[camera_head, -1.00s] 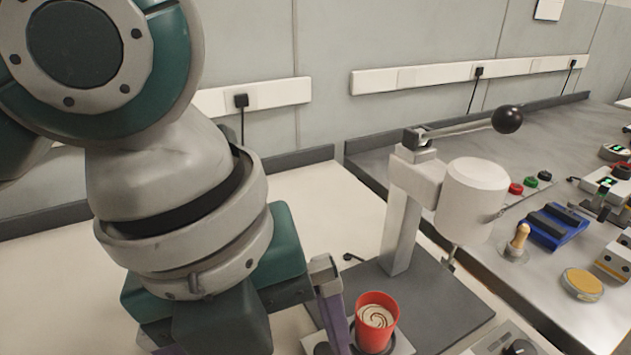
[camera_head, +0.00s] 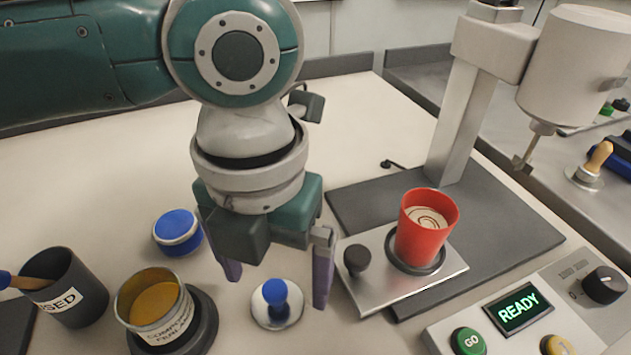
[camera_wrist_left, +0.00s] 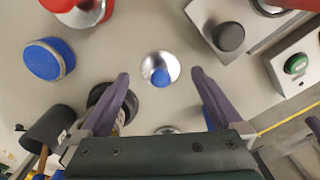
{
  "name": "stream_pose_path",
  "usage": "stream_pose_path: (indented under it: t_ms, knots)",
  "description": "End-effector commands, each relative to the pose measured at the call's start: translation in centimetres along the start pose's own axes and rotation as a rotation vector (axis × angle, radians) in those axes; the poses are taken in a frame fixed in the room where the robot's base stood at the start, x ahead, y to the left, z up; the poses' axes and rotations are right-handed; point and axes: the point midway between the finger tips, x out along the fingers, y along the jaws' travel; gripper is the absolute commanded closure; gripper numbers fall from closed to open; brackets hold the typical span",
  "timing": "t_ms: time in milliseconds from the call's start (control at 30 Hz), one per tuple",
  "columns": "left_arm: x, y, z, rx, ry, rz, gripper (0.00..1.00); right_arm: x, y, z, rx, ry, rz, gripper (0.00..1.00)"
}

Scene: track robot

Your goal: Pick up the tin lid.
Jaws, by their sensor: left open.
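The tin lid (camera_head: 277,311) is a round silver disc with a blue knob, lying flat on the pale bench. In the left wrist view the lid (camera_wrist_left: 157,58) lies between and just beyond the fingertips. My left gripper (camera_head: 276,289) is open and points down over it, its purple fingers on either side of the knob; its fingers also show in the wrist view (camera_wrist_left: 160,78). I see no contact. The open tin (camera_head: 150,300), with yellowish contents, sits in a dark round holder left of the lid.
A blue-topped round container (camera_head: 177,232) stands behind the tin. A dark "USED" cup (camera_head: 65,290) holds a wooden-handled tool. Right of the lid, a plate with a dark knob (camera_head: 357,260) carries a red cup (camera_head: 425,230). A control box reading READY (camera_head: 519,308) is front right.

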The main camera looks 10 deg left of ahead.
Motion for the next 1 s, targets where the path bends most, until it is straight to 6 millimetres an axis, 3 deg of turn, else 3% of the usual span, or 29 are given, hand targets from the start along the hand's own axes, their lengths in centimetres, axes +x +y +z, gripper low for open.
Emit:
stream_pose_path:
  t_ms: [133,400,1000]
  knots:
    - [1.9,0.0,0.0,-0.001,-0.001,0.000,0.00,0.5,0.1,0.2,-0.003,-0.001,0.002,0.50]
    - [2.0,0.0,0.0,0.000,-0.002,0.000,0.01,0.5,0.1,0.2,-0.004,-0.001,0.003,0.50]
    - [2.0,0.0,0.0,0.000,-0.002,-0.001,0.69,0.5,0.0,0.2,-0.003,-0.002,0.002,0.50]
